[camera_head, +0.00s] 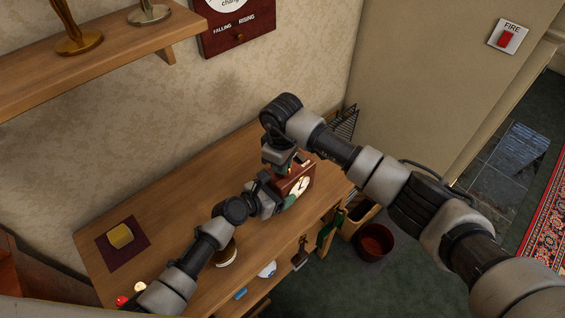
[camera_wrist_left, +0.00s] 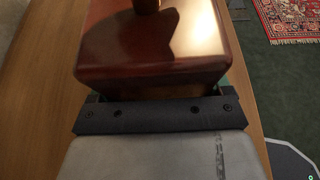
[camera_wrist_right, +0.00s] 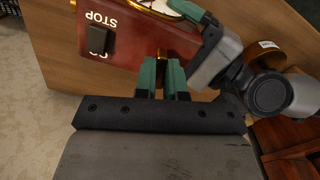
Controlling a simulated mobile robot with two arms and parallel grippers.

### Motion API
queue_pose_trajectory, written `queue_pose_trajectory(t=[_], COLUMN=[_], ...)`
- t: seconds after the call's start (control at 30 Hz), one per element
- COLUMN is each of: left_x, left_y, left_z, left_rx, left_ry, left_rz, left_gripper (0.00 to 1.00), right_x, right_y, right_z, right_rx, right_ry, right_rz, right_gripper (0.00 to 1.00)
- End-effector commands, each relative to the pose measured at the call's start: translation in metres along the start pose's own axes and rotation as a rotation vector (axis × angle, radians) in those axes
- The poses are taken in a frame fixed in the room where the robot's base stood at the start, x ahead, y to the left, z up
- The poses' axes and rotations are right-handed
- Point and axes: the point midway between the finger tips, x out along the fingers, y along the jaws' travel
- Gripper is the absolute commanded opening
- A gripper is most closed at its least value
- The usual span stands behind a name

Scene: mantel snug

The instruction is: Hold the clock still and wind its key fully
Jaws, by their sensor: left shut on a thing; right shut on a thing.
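The clock (camera_head: 303,178) is a red-brown wooden box with a pale round dial, standing on the wooden desk. My left gripper (camera_head: 283,196) is shut on the clock body from its left end, with a green finger across the dial side. The left wrist view shows the glossy case (camera_wrist_left: 150,72) close against the gripper. My right gripper (camera_head: 285,169) comes down from above and behind. In the right wrist view its green fingers (camera_wrist_right: 163,75) are shut on the brass key (camera_wrist_right: 162,54) at the case back. A black switch (camera_wrist_right: 97,40) marked STOP is beside it. The key's turn is unclear.
The desk (camera_head: 185,190) holds a yellow block (camera_head: 120,236) on a dark mat, plus red and white balls at front left. A shelf (camera_head: 100,60) with brass pieces overhangs the back left. A dark red bin (camera_head: 375,243) stands on the floor at right.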

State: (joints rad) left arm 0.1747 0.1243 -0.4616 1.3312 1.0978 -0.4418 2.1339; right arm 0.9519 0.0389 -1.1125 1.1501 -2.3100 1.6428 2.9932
Motion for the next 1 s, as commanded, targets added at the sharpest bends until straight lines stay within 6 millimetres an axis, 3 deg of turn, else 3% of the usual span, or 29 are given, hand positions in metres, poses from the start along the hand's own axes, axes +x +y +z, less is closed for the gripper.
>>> queue_pose_trajectory(t=[0.5, 1.0], left_x=[0.0007, 0.0006], left_y=[-0.0035, -0.0043], left_z=[-0.0019, -0.0024], left_rx=[0.0, 0.0], left_ry=[0.005, 0.006], left_rz=[-0.007, -0.009], left_gripper=[0.41, 0.41], right_x=[-0.0031, -0.0023], right_y=[0.0002, 0.0029], right_z=[-0.0021, 0.0003], right_rx=[0.256, 0.315], right_ry=[0.011, 0.007], right_rz=[-0.006, -0.003], right_gripper=[0.0, 0.0])
